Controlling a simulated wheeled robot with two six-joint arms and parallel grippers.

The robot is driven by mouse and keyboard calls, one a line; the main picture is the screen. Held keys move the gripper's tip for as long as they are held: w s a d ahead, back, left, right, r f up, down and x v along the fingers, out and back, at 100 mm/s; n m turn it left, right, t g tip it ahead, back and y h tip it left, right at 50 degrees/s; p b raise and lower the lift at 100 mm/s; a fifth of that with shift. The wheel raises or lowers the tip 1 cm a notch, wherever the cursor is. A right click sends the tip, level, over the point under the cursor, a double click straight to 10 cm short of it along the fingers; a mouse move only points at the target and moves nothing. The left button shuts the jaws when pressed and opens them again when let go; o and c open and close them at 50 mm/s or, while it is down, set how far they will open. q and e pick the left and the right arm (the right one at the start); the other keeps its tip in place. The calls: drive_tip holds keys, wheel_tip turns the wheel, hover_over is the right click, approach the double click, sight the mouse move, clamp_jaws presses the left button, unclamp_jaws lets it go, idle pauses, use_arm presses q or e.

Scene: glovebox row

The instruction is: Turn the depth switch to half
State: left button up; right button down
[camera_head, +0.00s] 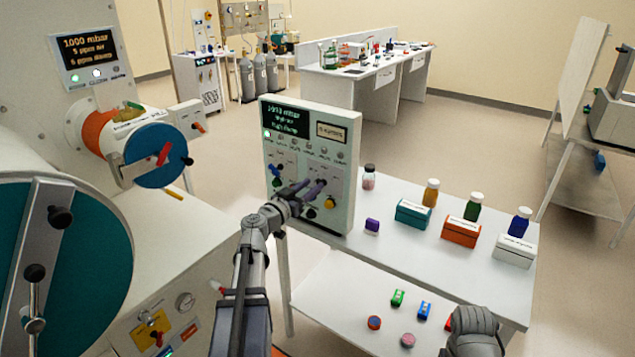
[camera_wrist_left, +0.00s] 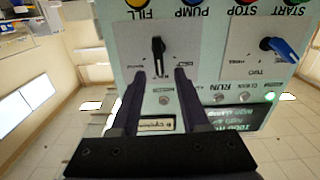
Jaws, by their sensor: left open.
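The control panel (camera_head: 347,190) stands upright at the left end of a white table. In the left wrist view it appears upside down, with a black lever switch (camera_wrist_left: 157,50) on a white plate. I take this for the depth switch; its labels are too small to read surely. Its handle points toward the gripper side. My left gripper (camera_wrist_left: 161,73) is open, its two fingers on either side of the handle's line, with no clear contact. In the head view my left gripper (camera_head: 313,188) is at the panel's face and hides the switch.
A blue-handled knob (camera_wrist_left: 282,48) is beside the switch, with coloured buttons beyond. Bottles and small boxes, including a teal box (camera_head: 413,214), stand on the white table (camera_head: 385,240). The glovebox (camera_head: 110,200) with round ports fills the left. Part of my right arm shows at the bottom.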

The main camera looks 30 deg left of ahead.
sight(316, 182)
use_arm(q)
drive_tip(key=shift+w+d, duration=0.2)
drive_tip(key=shift+w, duration=1.8)
clamp_jaws()
